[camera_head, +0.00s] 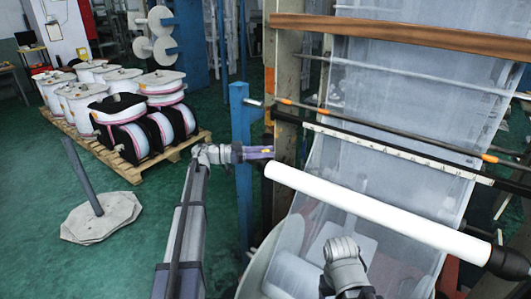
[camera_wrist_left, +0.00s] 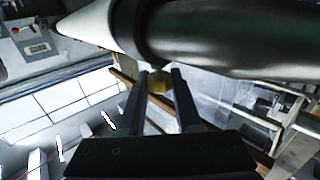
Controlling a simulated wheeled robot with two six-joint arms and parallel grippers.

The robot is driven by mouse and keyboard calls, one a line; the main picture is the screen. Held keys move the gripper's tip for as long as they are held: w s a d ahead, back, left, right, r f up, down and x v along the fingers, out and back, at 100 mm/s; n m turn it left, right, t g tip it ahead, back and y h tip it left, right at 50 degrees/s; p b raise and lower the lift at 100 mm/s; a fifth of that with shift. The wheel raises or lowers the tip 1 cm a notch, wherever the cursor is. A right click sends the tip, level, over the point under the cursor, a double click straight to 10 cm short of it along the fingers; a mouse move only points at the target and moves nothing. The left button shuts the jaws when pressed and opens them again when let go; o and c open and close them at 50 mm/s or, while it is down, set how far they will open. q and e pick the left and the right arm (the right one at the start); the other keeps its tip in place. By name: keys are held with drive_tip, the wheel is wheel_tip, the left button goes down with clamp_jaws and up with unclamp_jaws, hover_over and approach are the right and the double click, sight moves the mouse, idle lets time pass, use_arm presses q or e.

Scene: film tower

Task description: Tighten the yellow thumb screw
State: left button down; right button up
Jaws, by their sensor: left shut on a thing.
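The yellow thumb screw (camera_wrist_left: 160,82) shows in the left wrist view, between the two dark fingertips of my left gripper (camera_wrist_left: 161,88), just beneath a dark cylinder (camera_wrist_left: 215,35). The gripper is shut on the screw. In the head view my left gripper (camera_head: 262,152) reaches right, to the post beside the left end of the white roller. The screw is too small and covered to make out clearly there. Part of my right arm stands at the bottom of the head view, in front of the film; its gripper fingers do not show.
The white roller (camera_head: 370,210) slants across the film (camera_head: 390,95). A blue post (camera_head: 241,170) stands close to my left gripper. A pallet (camera_head: 135,170) with several film reels and a pole on a flat base (camera_head: 100,217) stand left. Green floor lies free between them.

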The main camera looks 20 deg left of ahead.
use_arm(q)
drive_tip(key=m+g+h, duration=0.1)
drive_tip(key=m+g, duration=0.1)
drive_tip(key=g, duration=0.2)
drive_tip(key=shift+w+m, duration=0.15)
drive_tip(key=shift+m, duration=0.25)
drive_tip(key=shift+m+g, duration=0.8)
drive_tip(key=shift+g, duration=0.6)
drive_tip(key=shift+s+d, duration=0.1)
drive_tip(key=shift+s, duration=0.1)
drive_tip(key=c, duration=0.6)
unclamp_jaws()
